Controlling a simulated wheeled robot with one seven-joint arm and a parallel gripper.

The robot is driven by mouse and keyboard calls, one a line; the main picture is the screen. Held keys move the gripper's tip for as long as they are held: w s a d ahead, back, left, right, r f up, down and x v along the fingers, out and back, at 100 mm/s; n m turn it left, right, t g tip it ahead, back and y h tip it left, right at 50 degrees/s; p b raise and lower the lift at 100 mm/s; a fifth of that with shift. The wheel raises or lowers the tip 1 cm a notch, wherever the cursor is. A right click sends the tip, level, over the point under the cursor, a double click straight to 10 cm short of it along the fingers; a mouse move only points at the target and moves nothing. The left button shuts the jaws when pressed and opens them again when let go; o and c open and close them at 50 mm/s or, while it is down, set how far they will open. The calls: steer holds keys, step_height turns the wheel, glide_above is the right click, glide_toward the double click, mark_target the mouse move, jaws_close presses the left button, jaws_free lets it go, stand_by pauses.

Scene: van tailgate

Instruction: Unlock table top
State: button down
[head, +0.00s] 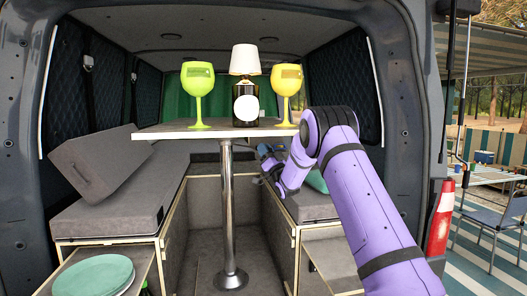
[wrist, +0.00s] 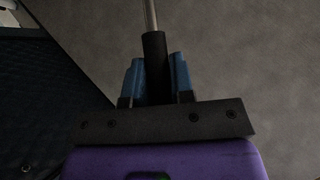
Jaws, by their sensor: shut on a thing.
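The grey surface (wrist: 240,50) behind looks like the table's underside, but I cannot be sure. Where the rod meets the table is out of view.
A green glass (head: 197,82), a black bottle-shaped lamp (head: 246,100) and a yellow glass (head: 287,82) stand on the table top. A cushion (head: 95,165) leans on the left bench. Plates (head: 98,276) sit at the left front. The floor around the pole is clear.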

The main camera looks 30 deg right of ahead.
steer(key=shift+d, duration=0.15)
steer(key=c, duration=1)
jaws_free()
steer(key=shift+d, duration=0.1)
steer(key=v, duration=1)
steer(key=shift+s+f, duration=0.3)
steer(key=shift+s, duration=0.1)
